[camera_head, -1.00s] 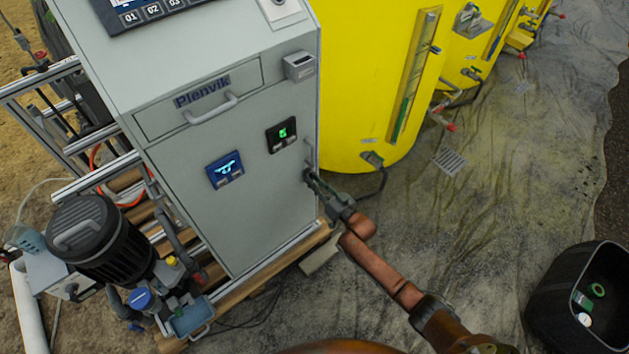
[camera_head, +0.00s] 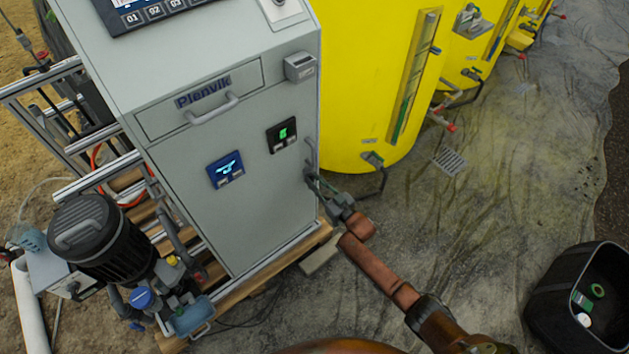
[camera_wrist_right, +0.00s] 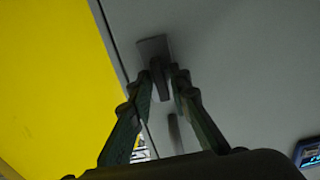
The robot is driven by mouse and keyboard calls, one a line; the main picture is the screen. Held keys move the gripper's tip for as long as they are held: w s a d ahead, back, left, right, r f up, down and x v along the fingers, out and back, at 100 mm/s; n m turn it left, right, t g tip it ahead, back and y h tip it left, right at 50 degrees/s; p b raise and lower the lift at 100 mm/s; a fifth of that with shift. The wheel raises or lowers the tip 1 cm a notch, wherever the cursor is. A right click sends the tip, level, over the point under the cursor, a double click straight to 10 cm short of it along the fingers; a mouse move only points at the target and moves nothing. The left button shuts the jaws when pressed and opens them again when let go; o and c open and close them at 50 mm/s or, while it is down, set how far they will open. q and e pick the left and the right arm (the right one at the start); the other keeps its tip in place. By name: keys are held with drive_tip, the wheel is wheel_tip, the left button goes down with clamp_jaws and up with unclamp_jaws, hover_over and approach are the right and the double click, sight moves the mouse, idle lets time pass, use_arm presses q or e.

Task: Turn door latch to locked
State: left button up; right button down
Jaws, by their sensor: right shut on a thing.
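The grey cabinet door (camera_head: 215,215) is closed and faces me. The door latch shows in the right wrist view as a dark lever (camera_wrist_right: 159,80) on a small square plate (camera_wrist_right: 153,47) near the door's edge. My right gripper (camera_head: 310,175) reaches the door's right edge, just below a pale upright handle (camera_head: 310,152). In the right wrist view the fingers (camera_wrist_right: 163,83) stand on either side of the lever and are shut on it. In the head view the gripper mostly hides the latch. My left gripper is not in view.
A yellow tank (camera_head: 365,70) stands close to the right of the cabinet. A black pump (camera_head: 100,240) and pipes stand at its left. A black bin (camera_head: 560,315) is at lower right. The floor sheet between is mostly clear.

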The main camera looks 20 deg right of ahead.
drive_tip(key=c, duration=2.1)
unclamp_jaws()
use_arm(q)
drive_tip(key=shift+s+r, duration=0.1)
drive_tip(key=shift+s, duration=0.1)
use_arm(e)
drive_tip(key=shift+o, duration=0.3)
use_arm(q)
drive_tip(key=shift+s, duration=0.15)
use_arm(e)
drive_tip(key=shift+s+d, duration=0.1)
drive_tip(key=shift+s, duration=0.2)
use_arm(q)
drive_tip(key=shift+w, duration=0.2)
use_arm(e)
drive_tip(key=v, duration=1.1)
drive_tip(key=shift+s, duration=0.2)
